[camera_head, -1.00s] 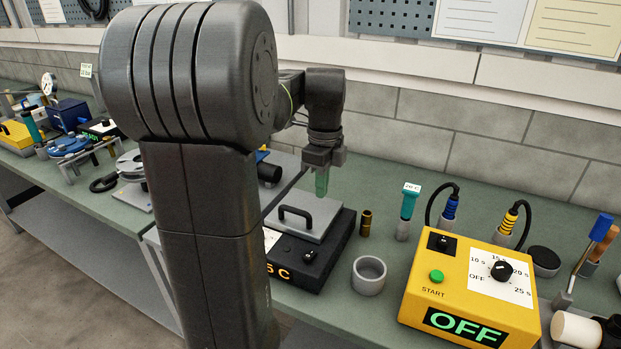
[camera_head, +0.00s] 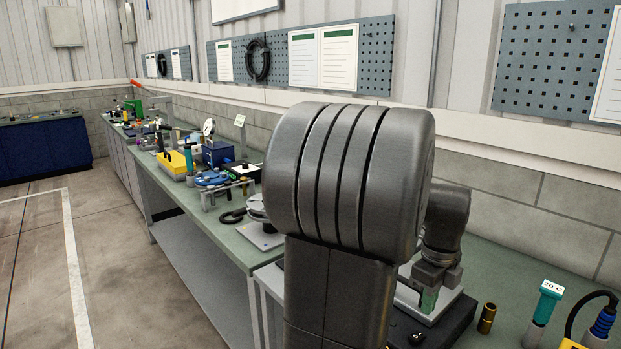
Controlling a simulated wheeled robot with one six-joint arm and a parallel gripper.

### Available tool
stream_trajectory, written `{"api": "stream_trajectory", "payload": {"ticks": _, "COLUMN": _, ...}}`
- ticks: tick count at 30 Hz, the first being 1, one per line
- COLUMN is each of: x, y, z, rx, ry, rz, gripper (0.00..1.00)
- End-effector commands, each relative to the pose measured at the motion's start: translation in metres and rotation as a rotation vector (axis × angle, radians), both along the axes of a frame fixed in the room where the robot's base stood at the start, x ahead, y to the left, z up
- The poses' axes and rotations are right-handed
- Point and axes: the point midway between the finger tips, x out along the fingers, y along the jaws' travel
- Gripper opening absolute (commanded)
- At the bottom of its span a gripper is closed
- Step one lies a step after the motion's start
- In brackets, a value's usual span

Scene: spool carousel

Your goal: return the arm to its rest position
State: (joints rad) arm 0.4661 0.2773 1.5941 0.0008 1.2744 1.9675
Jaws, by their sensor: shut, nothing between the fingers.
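My gripper (camera_head: 428,300) points down at the end of my folded arm, in the right half of the head view. The height of the fingers above the plate cannot be told. My own large dark arm joint hides much of the bench middle.
A brass cylinder (camera_head: 487,318) and a teal-topped holder marked 20 C (camera_head: 545,303) stand right of the gripper. A blue box (camera_head: 218,153) and a yellow box (camera_head: 173,164) stand farther left along the green bench (camera_head: 213,228). Open floor (camera_head: 120,260) lies at left.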

Motion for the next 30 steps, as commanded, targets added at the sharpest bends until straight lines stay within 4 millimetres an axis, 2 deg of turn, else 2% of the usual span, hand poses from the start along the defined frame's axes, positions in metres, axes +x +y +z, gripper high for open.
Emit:
{"api": "stream_trajectory", "payload": {"ticks": 1, "x": 0.001, "y": 0.001, "z": -0.005, "rx": -0.006, "ry": -0.007, "rz": 0.001, "gripper": 0.00}}
{"api": "stream_trajectory", "payload": {"ticks": 3, "x": 0.002, "y": 0.000, "z": 0.019, "rx": -0.006, "ry": -0.009, "rz": -0.001, "gripper": 0.00}}
{"api": "stream_trajectory", "payload": {"ticks": 9, "x": 0.001, "y": 0.001, "z": 0.049, "rx": -0.005, "ry": -0.007, "rz": -0.001, "gripper": 0.00}}
{"api": "stream_trajectory", "payload": {"ticks": 12, "x": 0.001, "y": 0.001, "z": 0.057, "rx": -0.003, "ry": -0.005, "rz": -0.001, "gripper": 0.00}}
{"api": "stream_trajectory", "payload": {"ticks": 25, "x": 0.000, "y": 0.001, "z": 0.064, "rx": -0.002, "ry": -0.003, "rz": -0.001, "gripper": 0.00}}
{"api": "stream_trajectory", "payload": {"ticks": 30, "x": 0.000, "y": 0.001, "z": 0.057, "rx": -0.002, "ry": -0.003, "rz": -0.001, "gripper": 0.00}}
